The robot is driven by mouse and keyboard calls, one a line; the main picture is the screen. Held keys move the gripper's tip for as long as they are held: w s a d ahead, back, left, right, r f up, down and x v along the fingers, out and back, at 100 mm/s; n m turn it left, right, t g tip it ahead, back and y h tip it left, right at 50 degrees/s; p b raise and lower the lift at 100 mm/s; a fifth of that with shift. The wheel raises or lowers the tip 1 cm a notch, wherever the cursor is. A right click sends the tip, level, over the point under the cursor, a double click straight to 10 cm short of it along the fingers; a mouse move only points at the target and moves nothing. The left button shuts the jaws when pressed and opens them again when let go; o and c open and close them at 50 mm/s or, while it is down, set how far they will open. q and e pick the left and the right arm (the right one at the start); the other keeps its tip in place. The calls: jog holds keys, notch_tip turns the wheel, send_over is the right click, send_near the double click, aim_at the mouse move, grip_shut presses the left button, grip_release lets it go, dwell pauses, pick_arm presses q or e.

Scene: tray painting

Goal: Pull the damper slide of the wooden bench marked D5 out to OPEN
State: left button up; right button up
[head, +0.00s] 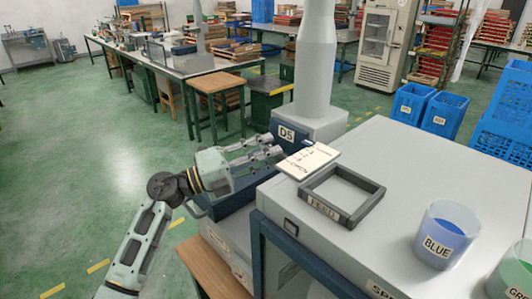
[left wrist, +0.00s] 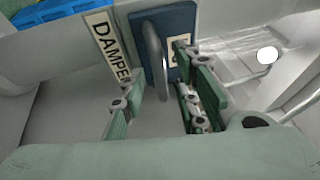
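In the left wrist view a dark blue slide plate (left wrist: 182,22) has an upright metal handle (left wrist: 154,55) and a partly hidden cream tag. A DAMPER label (left wrist: 106,47) is beside it. My left gripper (head: 272,147) is in front of the housing, just below the D5 label. In the left wrist view its fingers (left wrist: 155,88) are apart, with the handle between them and no clear contact. My right gripper is out of view.
A cream card (head: 308,160) and a dark FEED frame (head: 334,205) are on the grey cabinet top (head: 400,170) just right of my gripper. A BLUE cup (head: 446,240) stands further right. A wooden top (head: 192,262) shows below. Green floor is open at left.

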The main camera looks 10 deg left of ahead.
pick_arm(q)
grip_shut()
dwell(0.4)
jog(key=shift+s+a, duration=0.1)
jog(key=s+a, duration=0.4)
jog(key=s, duration=0.2)
jog(key=shift+s+f, duration=0.15)
jog(key=shift+s, duration=0.15)
jog(key=shift+a, duration=0.1)
